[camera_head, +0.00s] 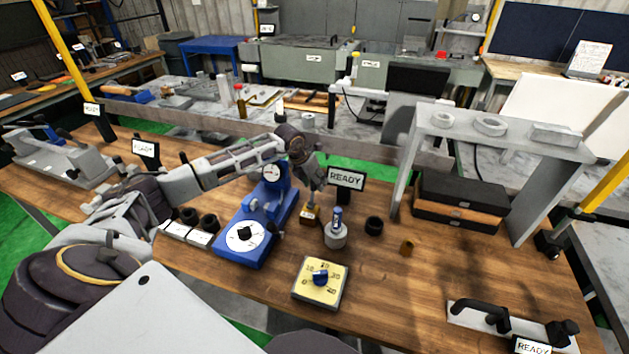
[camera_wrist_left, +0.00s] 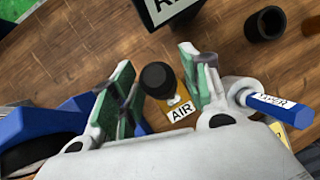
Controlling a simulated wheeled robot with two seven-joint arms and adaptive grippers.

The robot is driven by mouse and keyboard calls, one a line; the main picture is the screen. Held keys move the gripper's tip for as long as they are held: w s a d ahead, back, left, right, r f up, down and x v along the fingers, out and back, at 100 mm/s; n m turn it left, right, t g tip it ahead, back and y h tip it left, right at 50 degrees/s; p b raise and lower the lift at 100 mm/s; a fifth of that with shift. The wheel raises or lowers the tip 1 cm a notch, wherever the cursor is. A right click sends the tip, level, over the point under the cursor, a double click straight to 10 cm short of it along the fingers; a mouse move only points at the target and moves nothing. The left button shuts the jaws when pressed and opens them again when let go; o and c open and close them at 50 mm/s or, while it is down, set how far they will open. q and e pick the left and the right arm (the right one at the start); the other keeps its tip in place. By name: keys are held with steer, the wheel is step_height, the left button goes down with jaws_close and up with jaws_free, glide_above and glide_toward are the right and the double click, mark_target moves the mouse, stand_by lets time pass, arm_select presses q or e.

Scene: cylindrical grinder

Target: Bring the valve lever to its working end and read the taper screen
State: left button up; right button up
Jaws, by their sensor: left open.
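The valve lever stands between my left fingers in the left wrist view: its round black knob (camera_wrist_left: 158,80) is above an orange base with an AIR tag (camera_wrist_left: 180,111). In the head view the small brown valve base (camera_head: 308,216) is below my left gripper (camera_head: 312,180). That gripper is open, with its green-padded fingers (camera_wrist_left: 158,92) on either side of the knob; contact cannot be told. A dark screen reading READY (camera_head: 345,180) stands just behind; part of it shows in the left wrist view (camera_wrist_left: 172,8). Several READY screens are in view; none is labelled taper. My right gripper is out of view.
A blue gauge fixture (camera_head: 231,256) stands left of the valve. A grey knob with a blue, labelled handle (camera_head: 337,218) is close on its right. A black cup (camera_head: 374,225), a yellow dial plate (camera_head: 325,296) and a grey shelf (camera_head: 510,134) stand nearby.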

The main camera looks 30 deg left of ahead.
arm_select(q)
steer(key=shift+f, duration=0.1)
steer(key=shift+c, duration=0.4)
steer(key=c, duration=0.5)
jaws_close()
